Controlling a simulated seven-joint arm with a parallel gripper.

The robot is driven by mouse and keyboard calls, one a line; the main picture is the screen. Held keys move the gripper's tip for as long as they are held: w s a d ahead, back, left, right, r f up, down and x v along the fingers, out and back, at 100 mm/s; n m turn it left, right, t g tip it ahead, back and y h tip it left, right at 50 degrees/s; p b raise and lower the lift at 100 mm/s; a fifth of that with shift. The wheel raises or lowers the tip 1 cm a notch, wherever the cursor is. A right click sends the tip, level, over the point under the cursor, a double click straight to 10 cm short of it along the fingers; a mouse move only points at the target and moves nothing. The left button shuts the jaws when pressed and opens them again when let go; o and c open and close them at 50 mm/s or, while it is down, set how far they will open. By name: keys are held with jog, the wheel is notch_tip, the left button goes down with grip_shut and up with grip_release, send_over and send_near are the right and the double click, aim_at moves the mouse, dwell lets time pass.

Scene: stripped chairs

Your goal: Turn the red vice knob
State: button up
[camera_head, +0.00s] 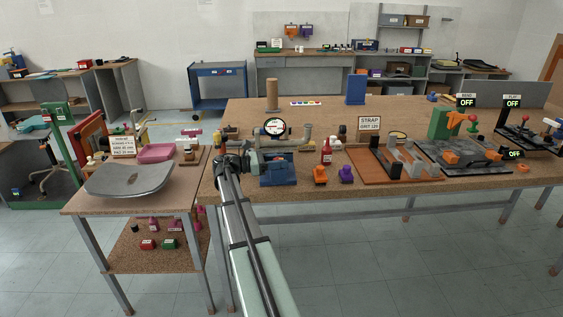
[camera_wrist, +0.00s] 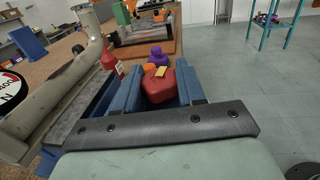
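The red vice knob (camera_wrist: 159,86), with a small yellow mark on top, shows in the wrist view between my gripper's two blue fingers. My gripper (camera_wrist: 160,80) is open, with one finger on each side of the knob. The gaps beside the knob look narrow, and I cannot tell whether either finger touches it. In the head view my gripper (camera_head: 243,163) is at the left end of the blue vice (camera_head: 279,170), near the workbench's front left edge. The knob cannot be made out there, as my gripper and arm cover that spot.
A red bottle (camera_head: 326,151), an orange clamp (camera_head: 320,174) and a purple clamp (camera_head: 346,174) stand right of the vice. A round gauge (camera_head: 274,127) is behind it. A side table with a grey chair seat (camera_head: 130,179) stands left. Floor is clear in front of the bench.

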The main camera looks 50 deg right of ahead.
jog(key=shift+t, duration=0.3)
jog(key=v, duration=1.2)
jog(key=shift+w+a+f, duration=0.1)
jog(key=shift+w+a, duration=0.05)
jog(key=shift+w, duration=0.05)
jog(key=shift+w+a+f+h, duration=0.1)
jog(key=shift+w+a+h, duration=0.25)
jog(key=shift+a, duration=0.2)
